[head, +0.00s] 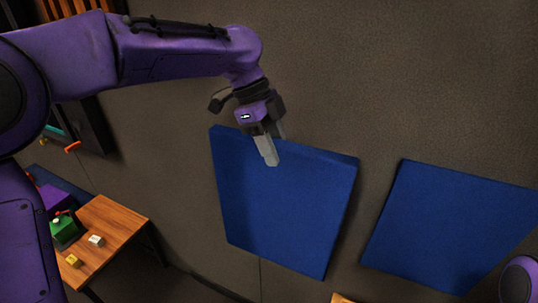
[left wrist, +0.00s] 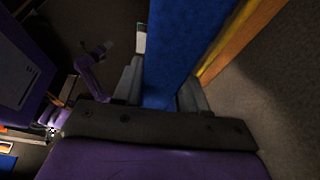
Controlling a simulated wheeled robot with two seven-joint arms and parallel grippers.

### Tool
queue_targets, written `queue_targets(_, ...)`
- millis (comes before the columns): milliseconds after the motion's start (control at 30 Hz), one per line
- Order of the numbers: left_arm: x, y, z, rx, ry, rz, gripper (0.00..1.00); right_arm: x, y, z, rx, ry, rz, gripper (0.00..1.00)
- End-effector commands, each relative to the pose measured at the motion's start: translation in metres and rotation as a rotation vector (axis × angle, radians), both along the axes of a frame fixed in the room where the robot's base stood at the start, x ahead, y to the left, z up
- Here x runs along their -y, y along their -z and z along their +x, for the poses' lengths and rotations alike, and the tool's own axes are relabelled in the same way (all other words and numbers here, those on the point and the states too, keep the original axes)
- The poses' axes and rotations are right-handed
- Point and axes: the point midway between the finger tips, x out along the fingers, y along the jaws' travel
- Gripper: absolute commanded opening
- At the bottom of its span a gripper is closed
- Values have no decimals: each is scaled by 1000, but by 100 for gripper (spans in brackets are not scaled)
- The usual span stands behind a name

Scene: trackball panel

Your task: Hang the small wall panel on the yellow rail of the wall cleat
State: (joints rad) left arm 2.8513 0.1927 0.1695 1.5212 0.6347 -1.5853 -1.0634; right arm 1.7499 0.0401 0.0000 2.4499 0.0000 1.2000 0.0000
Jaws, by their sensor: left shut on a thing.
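The small wall panel is a blue board (head: 280,210) held upright and slightly tilted in front of the wall in the head view. My left gripper (head: 266,148) is shut on its top edge, left of the edge's middle. In the left wrist view the panel's blue edge (left wrist: 180,45) runs between the two fingers of the gripper (left wrist: 160,92). The wall cleat (left wrist: 237,38), a wooden strip with a yellow rail, runs close along the panel's right side there. The panel hides the cleat in the head view. I cannot tell whether panel and rail touch.
Another blue panel (head: 450,225) is on the wall to the right. A wooden table (head: 118,222) at the lower left bears a green box (head: 63,230) and small white and yellow blocks. A dark rack stands at the upper left. Bare wall lies above the panels.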

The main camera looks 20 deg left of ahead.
Motion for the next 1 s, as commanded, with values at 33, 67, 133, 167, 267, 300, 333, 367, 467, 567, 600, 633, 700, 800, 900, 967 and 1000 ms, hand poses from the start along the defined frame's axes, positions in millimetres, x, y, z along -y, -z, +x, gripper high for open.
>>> queue_targets(33,0,-2,5,1,0,0,0,0,-3,0,0,0,0,71)
queue_targets(67,1,-2,7,1,0,0,0,0,-4,0,0,0,0,71)
queue_targets(133,1,-2,14,1,1,0,0,0,-6,0,0,0,0,71)
queue_targets(167,1,-2,16,1,1,1,0,0,-7,0,0,0,0,71)
queue_targets(267,1,-3,25,1,1,0,0,0,-9,0,0,0,0,71)
queue_targets(300,2,-2,29,0,1,0,0,0,-10,0,0,0,0,71)
queue_targets(333,2,-2,31,1,1,0,0,0,-11,0,0,0,0,71)
queue_targets(367,2,-2,34,2,0,0,0,0,-12,0,0,0,0,71)
queue_targets(467,2,-3,41,2,-1,1,0,0,-14,0,0,0,0,71)
queue_targets(567,2,-2,48,1,0,0,0,0,-17,0,0,0,0,71)
queue_targets(600,2,-2,50,0,0,0,0,0,-18,0,0,0,0,71)
queue_targets(633,2,1,51,0,0,0,0,0,-15,0,0,0,0,71)
queue_targets(700,2,9,50,0,0,-2,0,0,-10,0,0,0,0,71)
queue_targets(800,2,15,50,0,1,-1,0,0,-7,0,0,0,0,71)
queue_targets(900,2,20,50,1,2,-1,0,0,-5,0,0,0,0,71)
queue_targets(967,2,21,50,2,1,-1,0,0,-4,0,0,0,0,71)
queue_targets(1000,2,22,50,2,1,-1,0,0,-4,0,0,0,0,71)
